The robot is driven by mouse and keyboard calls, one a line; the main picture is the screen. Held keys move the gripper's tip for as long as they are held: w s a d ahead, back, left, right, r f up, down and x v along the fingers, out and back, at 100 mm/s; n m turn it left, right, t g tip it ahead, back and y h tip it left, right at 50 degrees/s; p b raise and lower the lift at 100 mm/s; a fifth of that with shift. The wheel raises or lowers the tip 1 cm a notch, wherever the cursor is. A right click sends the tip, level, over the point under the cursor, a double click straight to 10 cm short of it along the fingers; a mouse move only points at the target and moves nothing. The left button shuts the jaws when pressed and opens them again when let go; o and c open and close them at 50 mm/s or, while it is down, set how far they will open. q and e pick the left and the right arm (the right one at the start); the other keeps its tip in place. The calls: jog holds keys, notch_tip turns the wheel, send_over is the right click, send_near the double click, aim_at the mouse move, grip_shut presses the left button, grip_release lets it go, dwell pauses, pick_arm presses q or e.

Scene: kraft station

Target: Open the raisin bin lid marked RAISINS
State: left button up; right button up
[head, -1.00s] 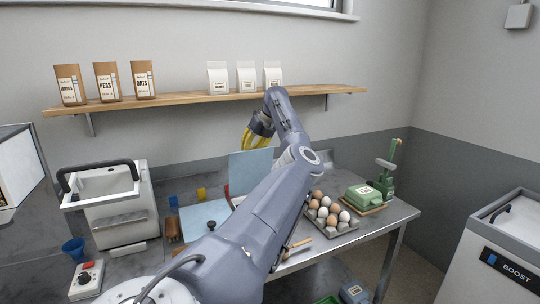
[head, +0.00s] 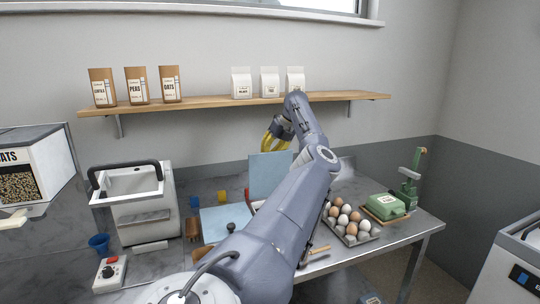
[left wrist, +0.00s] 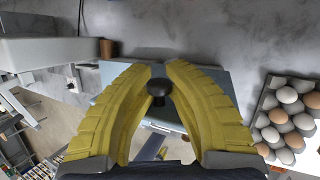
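No lid marked RAISINS can be read in either view. A bin with a label ending in "ATS" (head: 8,157) is cut off at the left edge of the head view. My left gripper (head: 270,147), with yellow fingers, hangs in front of the wall below the shelf, above the table. In the left wrist view its fingertips (left wrist: 160,68) are apart with nothing held. My right gripper is not in view.
A white machine with a dark handle (head: 128,167) stands left on the table. The shelf (head: 215,104) above holds brown and white bags. A blue cup (head: 98,244) stands front left.

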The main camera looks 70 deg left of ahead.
pick_arm(q)
jog(key=o, duration=0.7)
jog(key=shift+s+a+f, duration=0.25)
jog(key=shift+s+a, duration=0.1)
jog(key=shift+a, duration=0.2)
jog(key=shift+w+d+r, duration=0.25)
jog(key=shift+w+r, duration=0.1)
jog(key=shift+r, duration=0.05)
jog(key=v, duration=1.1)
